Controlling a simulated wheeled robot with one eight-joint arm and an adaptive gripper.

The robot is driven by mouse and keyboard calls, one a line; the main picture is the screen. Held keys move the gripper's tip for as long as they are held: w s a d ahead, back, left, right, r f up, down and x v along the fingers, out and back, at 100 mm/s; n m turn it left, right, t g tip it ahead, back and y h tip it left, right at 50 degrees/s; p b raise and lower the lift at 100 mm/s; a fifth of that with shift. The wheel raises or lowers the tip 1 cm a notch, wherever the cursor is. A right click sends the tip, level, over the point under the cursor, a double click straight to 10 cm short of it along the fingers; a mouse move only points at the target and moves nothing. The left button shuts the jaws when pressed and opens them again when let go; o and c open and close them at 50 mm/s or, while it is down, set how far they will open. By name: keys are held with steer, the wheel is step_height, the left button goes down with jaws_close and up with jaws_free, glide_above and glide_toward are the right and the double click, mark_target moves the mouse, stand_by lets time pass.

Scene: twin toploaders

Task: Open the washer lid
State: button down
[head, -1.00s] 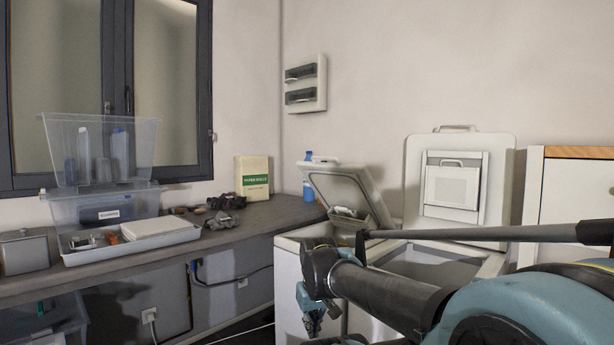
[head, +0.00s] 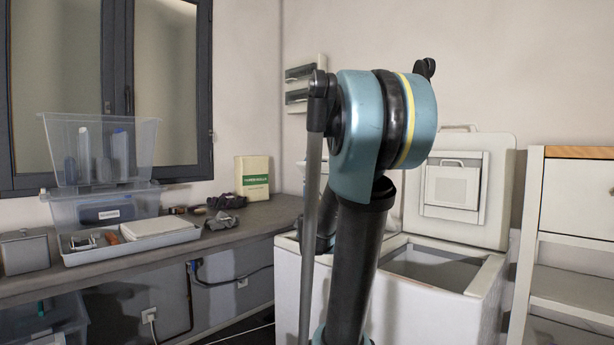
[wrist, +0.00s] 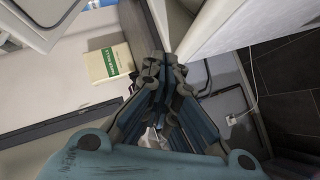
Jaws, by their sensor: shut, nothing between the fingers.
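A white twin top-loading unit (head: 450,304) stands right of the bench in the head view. Its right lid (head: 500,180) is upright against the wall, and the right opening (head: 440,268) is uncovered. The left lid is mostly hidden behind my raised arm in the head view, so its angle cannot be told there. Nothing shows which half is the washer. My gripper (wrist: 165,62) is shut and empty in the wrist view, beside a white panel (wrist: 235,28) that looks like the machine's side. The gripper is hidden in the head view.
A grey bench (head: 240,232) on the left holds a tray (head: 135,245), clear bins (head: 100,150) and a paper box (head: 252,177), which also shows in the wrist view (wrist: 108,63). A shelf unit (head: 572,240) stands at the right. A cable (wrist: 255,85) hangs below the bench.

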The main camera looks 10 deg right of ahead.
steer(key=w+d+r+n+t, duration=0.2)
steer(key=w+r+n+t, duration=0.25)
steer(key=w+r, duration=0.35)
steer(key=n+t, duration=0.5)
steer(key=n, duration=0.2)
glide_toward(306, 166)
steer(key=w+a, duration=0.2)
steer(key=w, duration=0.1)
steer(key=shift+w+d+r, duration=0.45)
steer(key=shift+d+r, duration=0.15)
steer(key=shift+r, duration=0.05)
steer(key=shift+w+d+r, duration=0.4)
steer(key=shift+d+r, duration=0.25)
steer(key=shift+r, duration=0.1)
